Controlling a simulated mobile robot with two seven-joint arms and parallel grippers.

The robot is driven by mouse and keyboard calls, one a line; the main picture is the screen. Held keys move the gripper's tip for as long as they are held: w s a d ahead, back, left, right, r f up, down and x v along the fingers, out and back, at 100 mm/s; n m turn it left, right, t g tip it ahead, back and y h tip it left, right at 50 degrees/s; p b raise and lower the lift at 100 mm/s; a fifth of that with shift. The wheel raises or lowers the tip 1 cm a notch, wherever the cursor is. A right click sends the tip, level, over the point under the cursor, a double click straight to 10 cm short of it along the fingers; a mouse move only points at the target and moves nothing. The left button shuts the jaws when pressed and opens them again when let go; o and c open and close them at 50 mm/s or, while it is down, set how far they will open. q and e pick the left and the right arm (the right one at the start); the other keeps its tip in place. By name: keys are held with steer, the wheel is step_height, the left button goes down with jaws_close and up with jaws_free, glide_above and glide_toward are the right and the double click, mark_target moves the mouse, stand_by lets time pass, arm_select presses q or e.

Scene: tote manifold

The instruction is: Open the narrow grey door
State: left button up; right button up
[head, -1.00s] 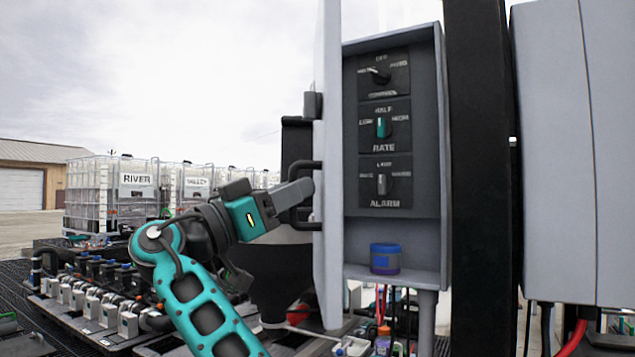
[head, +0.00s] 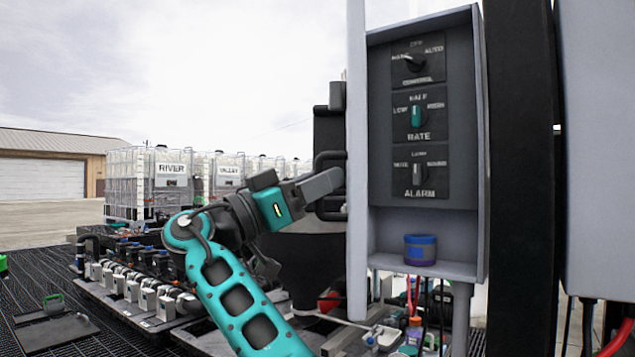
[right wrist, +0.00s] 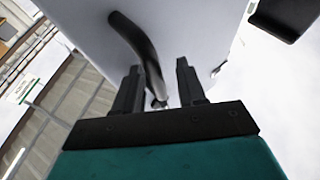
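The narrow grey door (head: 357,170) stands swung open at the left of the grey control box, seen almost edge-on in the head view. Its pale face fills the top of the right wrist view (right wrist: 190,35). A black bar handle (head: 325,160) is on its left-hand face and shows in the right wrist view (right wrist: 138,42). My right gripper (head: 325,184) is at the handle. Its two fingers are apart, with the handle's lower end showing between them; I cannot tell whether they touch it. My left gripper is not in view.
The open box (head: 478,150) holds three labelled knobs and a blue-purple jar (head: 420,250) on its bottom ledge. A black post (head: 523,180) stands at its right. Hoses and bottles sit below. Caged totes (head: 150,185) stand at the left behind a pipe manifold.

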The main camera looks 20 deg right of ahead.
steer(key=v, duration=0.7)
steer(key=shift+a+b, duration=0.3)
steer(key=shift+s, duration=0.1)
steer(key=shift+c, duration=0.3)
